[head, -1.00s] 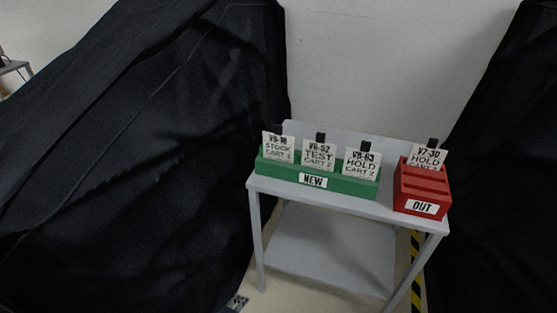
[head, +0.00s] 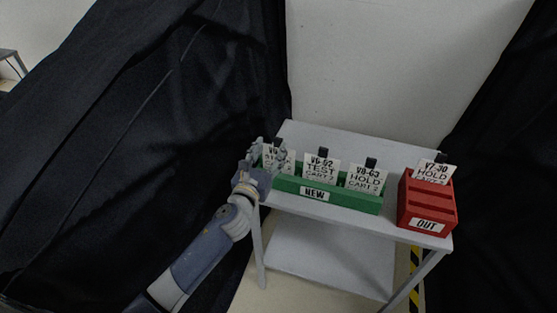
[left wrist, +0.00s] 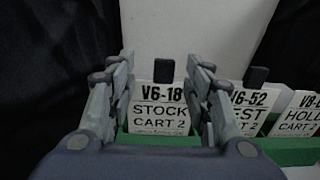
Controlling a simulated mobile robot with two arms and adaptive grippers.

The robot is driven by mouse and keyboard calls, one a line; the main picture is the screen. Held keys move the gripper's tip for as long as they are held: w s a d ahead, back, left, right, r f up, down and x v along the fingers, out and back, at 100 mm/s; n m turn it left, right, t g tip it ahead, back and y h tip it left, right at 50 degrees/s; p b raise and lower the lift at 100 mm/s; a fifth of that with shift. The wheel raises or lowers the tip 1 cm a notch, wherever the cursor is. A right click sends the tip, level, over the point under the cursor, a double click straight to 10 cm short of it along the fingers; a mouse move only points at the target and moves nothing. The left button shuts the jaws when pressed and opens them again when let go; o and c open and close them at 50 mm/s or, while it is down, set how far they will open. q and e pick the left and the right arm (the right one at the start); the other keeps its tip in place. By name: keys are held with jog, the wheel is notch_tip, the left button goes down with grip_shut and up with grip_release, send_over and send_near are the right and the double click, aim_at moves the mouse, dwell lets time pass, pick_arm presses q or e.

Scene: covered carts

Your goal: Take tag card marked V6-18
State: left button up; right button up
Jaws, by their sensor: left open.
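The white tag card marked V6-18 STOCK CART 2 (left wrist: 159,116) stands upright in the green NEW holder (head: 340,197), in its leftmost place. It has a black tab on top. My left gripper (head: 267,152) is open at the left end of the holder. In the left wrist view its fingers (left wrist: 160,95) stand on either side of the V6-18 card, which shows between them. In the head view the fingers partly cover this card (head: 280,160). I cannot tell whether they touch it. My right gripper is not in view.
Cards V6-52 (head: 321,171) and V8-63 (head: 366,179) stand to the right in the same holder. A red OUT box (head: 428,205) holds card V7-30 (head: 434,172). Both sit on a grey cart (head: 300,135). Black covers hang on both sides.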

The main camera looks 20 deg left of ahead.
aim_at(278, 141)
pick_arm(q)
jog(key=shift+w, duration=0.55)
jog(key=shift+w+d, duration=0.1)
jog(key=shift+w, duration=0.15)
jog(key=shift+w+d+f+p, duration=0.1)
jog(key=shift+w+d+p, duration=0.1)
jog(key=shift+w, duration=0.95)
jog(key=shift+w+d+p, duration=0.1)
jog(key=shift+w+d, duration=0.05)
jog(key=shift+w, duration=1)
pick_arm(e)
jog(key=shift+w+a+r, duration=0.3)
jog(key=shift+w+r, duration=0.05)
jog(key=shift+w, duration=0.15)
pick_arm(q)
jog(key=shift+s, duration=0.1)
jog(key=c, duration=1)
